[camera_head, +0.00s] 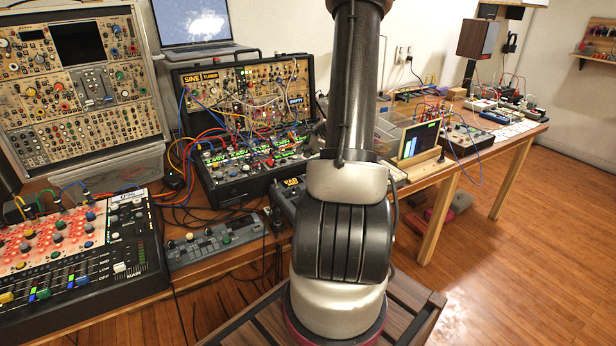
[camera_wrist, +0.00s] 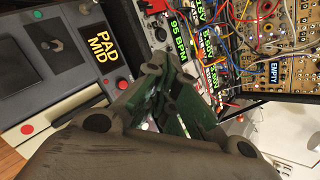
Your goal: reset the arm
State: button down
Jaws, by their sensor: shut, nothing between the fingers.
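My gripper (camera_wrist: 172,100) shows in the wrist view with its dark green fingers together and nothing between them. It hangs over the synth gear, between a grey box labelled PAD MID (camera_wrist: 70,95) and a rack with lit displays reading 95 BPM (camera_wrist: 183,65). I cannot tell how far above them it is. In the head view my arm rises through the middle of the picture; my gripper is not visible there. The PAD box (camera_head: 284,192) is partly hidden behind my arm.
A patched synth case (camera_head: 250,150) stands on the wooden table left of my arm. A large synth panel (camera_head: 80,95) and a mixer-like unit (camera_head: 85,250) are farther left. A laptop (camera_head: 195,30) sits behind. A small screen (camera_head: 418,142) is at right. The floor at right is largely clear.

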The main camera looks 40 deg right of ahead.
dwell(0.3)
jog(key=s+a+n+y, duration=0.1)
jog(key=s+a, duration=0.1)
jog(key=s+a+f+n+g+y, duration=0.1)
jog(key=s+a+n, duration=0.1)
jog(key=shift+a+f+y, duration=0.15)
jog(key=shift+a+y, duration=0.15)
jog(key=s+a+r+n+g+h, duration=0.1)
jog(key=s+a+r+n+g, duration=0.1)
jog(key=s+a+r+n, duration=0.7)
jog(key=s+a+r+n+g+h, duration=0.1)
jog(key=s+a+r+n, duration=0.8)
jog(key=a+r+n, duration=0.3)
jog(key=shift+a+r+n+g, duration=0.15)
jog(key=shift+r+n+g, duration=0.25)
jog(key=shift+r+n, duration=0.95)
